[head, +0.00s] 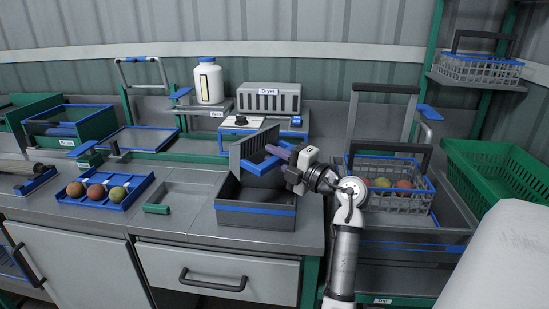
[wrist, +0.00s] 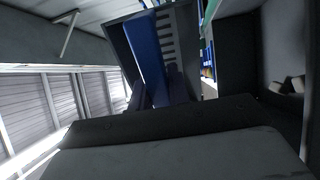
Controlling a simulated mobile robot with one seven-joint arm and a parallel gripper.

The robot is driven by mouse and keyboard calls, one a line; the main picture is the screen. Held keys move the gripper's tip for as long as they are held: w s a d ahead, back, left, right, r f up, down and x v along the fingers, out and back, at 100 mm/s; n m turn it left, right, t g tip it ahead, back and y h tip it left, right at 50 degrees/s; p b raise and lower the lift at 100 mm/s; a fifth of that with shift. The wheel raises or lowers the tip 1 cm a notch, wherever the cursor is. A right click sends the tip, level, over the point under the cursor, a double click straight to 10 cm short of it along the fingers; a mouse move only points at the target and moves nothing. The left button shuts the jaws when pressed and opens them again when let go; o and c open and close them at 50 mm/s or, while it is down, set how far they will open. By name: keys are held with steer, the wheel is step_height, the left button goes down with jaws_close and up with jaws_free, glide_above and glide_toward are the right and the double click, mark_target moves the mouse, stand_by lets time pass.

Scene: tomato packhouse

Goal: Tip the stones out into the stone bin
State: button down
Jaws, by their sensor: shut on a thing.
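My gripper (head: 281,153) is shut on a grey slotted tray (head: 246,150) with a blue bar. The tray is steeply tilted above a dark grey bin (head: 256,217) with a blue band, on the worktop's right end. The wrist view shows the tray's dark walls, blue bar and slots (wrist: 151,50) close up. Small pale lumps (wrist: 293,85) lie at the right of the wrist view, inside a grey-walled space; they may be stones. The tray hides much of the bin's inside in the head view, and I cannot see whether stones are still in the tray.
A blue tray (head: 124,204) with three round fruits lies at left on the worktop. A white jar (head: 208,80) and a grey dryer box (head: 269,98) stand behind. A wire basket of fruit (head: 389,203) is right of my arm, and a green crate (head: 492,160) is further right.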

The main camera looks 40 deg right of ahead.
steer(key=shift+r, duration=0.1)
steer(key=shift+p, duration=1.45)
